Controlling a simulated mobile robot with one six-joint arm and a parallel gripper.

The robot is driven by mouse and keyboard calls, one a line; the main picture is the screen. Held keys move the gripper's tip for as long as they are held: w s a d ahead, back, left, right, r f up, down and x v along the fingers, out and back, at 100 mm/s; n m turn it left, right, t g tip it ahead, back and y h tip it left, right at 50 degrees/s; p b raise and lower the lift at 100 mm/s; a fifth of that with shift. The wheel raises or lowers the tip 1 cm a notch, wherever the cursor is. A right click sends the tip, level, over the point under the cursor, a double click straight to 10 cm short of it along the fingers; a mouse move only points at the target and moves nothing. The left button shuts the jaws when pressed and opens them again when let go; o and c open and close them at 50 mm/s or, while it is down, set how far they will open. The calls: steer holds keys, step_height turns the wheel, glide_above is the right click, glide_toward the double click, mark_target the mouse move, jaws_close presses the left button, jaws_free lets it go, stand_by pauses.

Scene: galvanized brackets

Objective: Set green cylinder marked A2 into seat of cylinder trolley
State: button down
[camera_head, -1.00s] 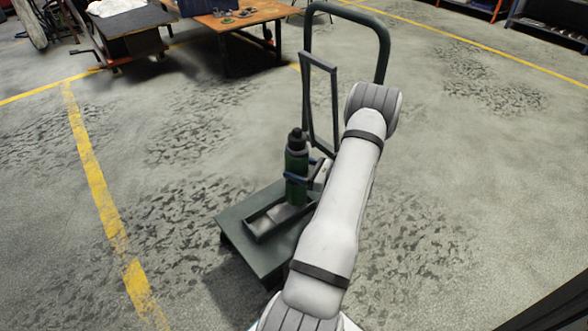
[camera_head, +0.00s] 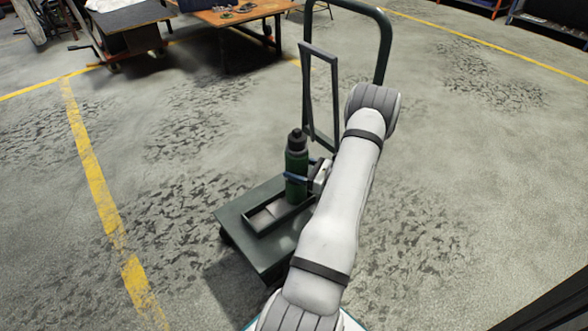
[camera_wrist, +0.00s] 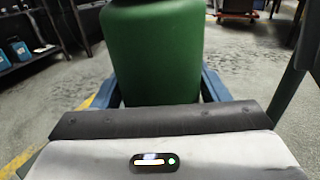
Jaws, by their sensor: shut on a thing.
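The green cylinder (camera_head: 297,165), with a dark cap, stands upright over the cylinder trolley (camera_head: 235,218) in the head view. No A2 mark can be read. My gripper (camera_head: 297,178) is shut on the cylinder's body, with blue fingers around it. In the wrist view the cylinder (camera_wrist: 153,55) fills the middle between the fingers (camera_wrist: 155,95). The seat (camera_head: 262,229) is a low, dark rectangular frame on the trolley's deck. The cylinder's base is at the seat's rear part in the picture; I cannot tell whether it touches the floor of the seat.
An upright rectangular frame (camera_head: 306,95) and a tall tubular handle (camera_head: 384,45) rise behind the cylinder. My arm hides the trolley's right side. An orange table (camera_head: 240,14) and a dark bench (camera_head: 125,20) stand far back. The floor left of the trolley is clear.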

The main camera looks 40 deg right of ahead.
steer(key=shift+f+b, duration=0.45)
steer(key=shift+f, duration=0.2)
steer(key=shift+c, duration=2.1)
jaws_free()
steer(key=shift+r, duration=0.1)
steer(key=shift+o, duration=1.3)
steer(key=shift+f, duration=0.2)
steer(key=p+v, duration=0.2)
steer(key=v, duration=0.5)
steer(key=shift+s+r+p, duration=0.15)
steer(key=shift+r+p, duration=0.05)
steer(key=shift+p, duration=0.15)
steer(key=shift+s+d+f, duration=0.1)
steer(key=shift+s+d, duration=0.05)
steer(key=shift+s, duration=0.1)
